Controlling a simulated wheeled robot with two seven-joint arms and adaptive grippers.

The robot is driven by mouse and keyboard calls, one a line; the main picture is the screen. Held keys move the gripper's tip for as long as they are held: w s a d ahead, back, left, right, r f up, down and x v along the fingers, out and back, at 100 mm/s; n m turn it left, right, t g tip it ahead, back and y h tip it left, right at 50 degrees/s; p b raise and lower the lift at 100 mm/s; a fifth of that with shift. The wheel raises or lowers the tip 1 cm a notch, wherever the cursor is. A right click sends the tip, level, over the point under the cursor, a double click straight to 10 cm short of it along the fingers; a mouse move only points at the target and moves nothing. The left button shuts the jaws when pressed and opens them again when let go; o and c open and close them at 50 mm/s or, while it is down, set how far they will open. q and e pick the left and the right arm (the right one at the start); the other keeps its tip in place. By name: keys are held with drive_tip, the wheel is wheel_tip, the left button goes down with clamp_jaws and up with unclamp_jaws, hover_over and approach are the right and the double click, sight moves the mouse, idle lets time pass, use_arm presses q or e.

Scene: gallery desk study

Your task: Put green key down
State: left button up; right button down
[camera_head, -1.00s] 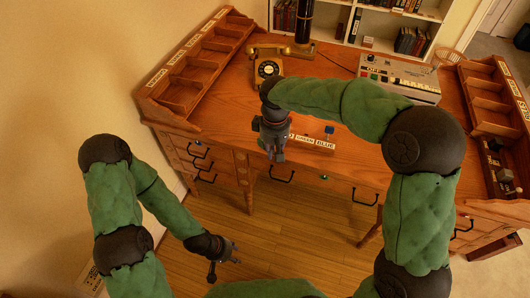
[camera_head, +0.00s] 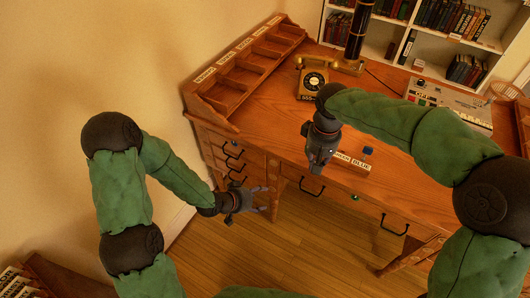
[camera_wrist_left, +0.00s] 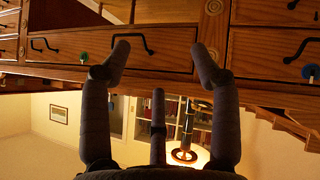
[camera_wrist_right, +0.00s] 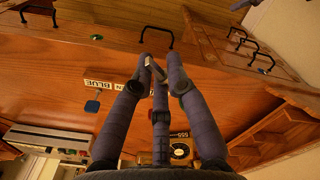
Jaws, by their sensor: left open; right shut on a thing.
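My right gripper (camera_head: 319,164) is over the front edge of the wooden desk (camera_head: 375,188), just left of the key block (camera_head: 352,162). It is shut on a small grey metal piece, which I take to be the green key (camera_wrist_right: 154,69); no green shows on it. The block has letter labels, with BLUE readable, and a blue key (camera_head: 368,151) stands by it. The part of the block nearest my gripper is hidden. My left gripper (camera_head: 267,200) is open and empty in front of the left drawers; its spread fingers show in the left wrist view (camera_wrist_left: 163,55).
A green disc (camera_head: 355,197) marks the middle drawer front. A telephone (camera_head: 313,79), a labelled pigeonhole rack (camera_head: 240,72) and a grey labelled device (camera_head: 450,103) stand on the desk. Bare desktop (camera_head: 270,108) lies between rack and right gripper.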

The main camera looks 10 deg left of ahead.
use_arm(q)
drive_tip(key=w+d+r+m+t+h, duration=0.1)
drive_tip(key=w+r+m+h, duration=0.2)
drive_tip(key=r, duration=0.6)
drive_tip(key=w+d+r+m+h, duration=0.15)
drive_tip(key=r+m, duration=0.25)
drive_tip(key=r, duration=0.6)
drive_tip(key=m+g+h, duration=0.2)
drive_tip(key=m, duration=0.2)
approach(306, 153)
drive_tip(key=v, duration=0.4)
drive_tip(key=shift+m, duration=0.3)
drive_tip(key=x, duration=1.2)
drive_tip(key=shift+w, duration=0.15)
drive_tip(key=shift+c, duration=0.4)
drive_tip(key=shift+w, duration=0.1)
drive_tip(key=c, duration=1)
drive_tip(key=shift+c, duration=0.6)
use_arm(e)
drive_tip(key=c, duration=1.1)
unclamp_jaws()
drive_tip(key=shift+c, duration=0.2)
